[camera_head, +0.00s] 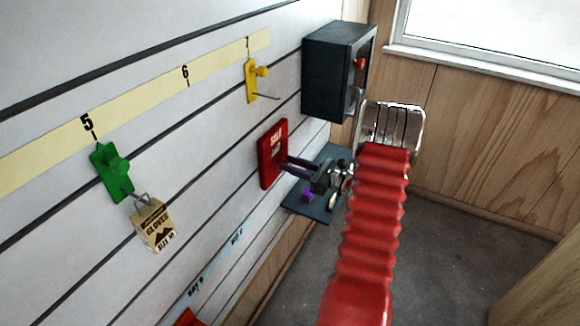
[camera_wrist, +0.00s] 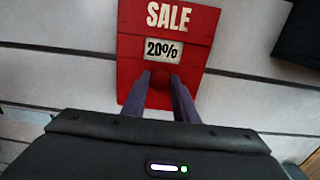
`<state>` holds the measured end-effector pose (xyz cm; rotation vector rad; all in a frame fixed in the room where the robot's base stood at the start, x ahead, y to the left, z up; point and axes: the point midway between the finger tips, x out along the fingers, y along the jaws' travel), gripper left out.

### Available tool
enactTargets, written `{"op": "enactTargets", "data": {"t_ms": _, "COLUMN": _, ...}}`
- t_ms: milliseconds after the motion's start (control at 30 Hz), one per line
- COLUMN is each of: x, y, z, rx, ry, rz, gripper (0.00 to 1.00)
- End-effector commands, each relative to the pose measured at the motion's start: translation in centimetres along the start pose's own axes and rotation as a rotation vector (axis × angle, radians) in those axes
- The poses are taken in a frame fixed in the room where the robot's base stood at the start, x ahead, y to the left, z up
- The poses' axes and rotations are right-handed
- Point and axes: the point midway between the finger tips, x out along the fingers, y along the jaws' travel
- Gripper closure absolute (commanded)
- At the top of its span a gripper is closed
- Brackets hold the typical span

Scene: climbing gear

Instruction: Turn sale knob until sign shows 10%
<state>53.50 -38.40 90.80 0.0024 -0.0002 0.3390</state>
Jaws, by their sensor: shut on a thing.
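The red sale sign (camera_head: 268,172) hangs on the slatted wall in the head view. In the wrist view the same sign (camera_wrist: 130,40) reads "SALE", and its small window (camera_wrist: 163,50) shows 20%. The red sale knob (camera_wrist: 159,96) is below the window, partly hidden between my fingers. My gripper (camera_wrist: 160,80) has its two purple fingers on either side of the knob and is shut on it. In the head view my gripper (camera_head: 286,164) reaches the sign from the right, and the knob is hidden there.
A dark box (camera_head: 333,75) with a red knob is mounted above the sign.

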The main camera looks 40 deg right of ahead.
Motion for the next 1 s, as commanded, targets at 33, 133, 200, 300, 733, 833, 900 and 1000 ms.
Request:
{"op": "enactTargets", "data": {"t_ms": 33, "x": 0.08, "y": 0.3, "z": -0.14, "rx": 0.004, "ry": 0.001, "rz": 0.008, "gripper": 0.96}}
{"op": "enactTargets", "data": {"t_ms": 133, "x": 0.07, "y": 0.28, "z": -0.16, "rx": 0.007, "ry": 0.001, "rz": 0.008, "gripper": 0.96}}
{"op": "enactTargets", "data": {"t_ms": 200, "x": 0.07, "y": 0.28, "z": -0.17, "rx": 0.01, "ry": 0.001, "rz": 0.008, "gripper": 0.96}}
{"op": "enactTargets", "data": {"t_ms": 300, "x": 0.08, "y": 0.28, "z": -0.19, "rx": 0.015, "ry": 0.002, "rz": 0.008, "gripper": 0.96}}
{"op": "enactTargets", "data": {"t_ms": 733, "x": 0.12, "y": 0.32, "z": -0.26, "rx": 0.044, "ry": 0.003, "rz": 0.008, "gripper": 0.96}}
{"op": "enactTargets", "data": {"t_ms": 833, "x": 0.13, "y": 0.32, "z": -0.27, "rx": 0.056, "ry": 0.004, "rz": 0.008, "gripper": 0.96}}
{"op": "enactTargets", "data": {"t_ms": 900, "x": 0.13, "y": 0.32, "z": -0.29, "rx": 0.067, "ry": 0.004, "rz": 0.008, "gripper": 0.96}}
{"op": "enactTargets", "data": {"t_ms": 1000, "x": 0.14, "y": 0.33, "z": -0.3, "rx": 0.093, "ry": 0.004, "rz": 0.008, "gripper": 0.96}}
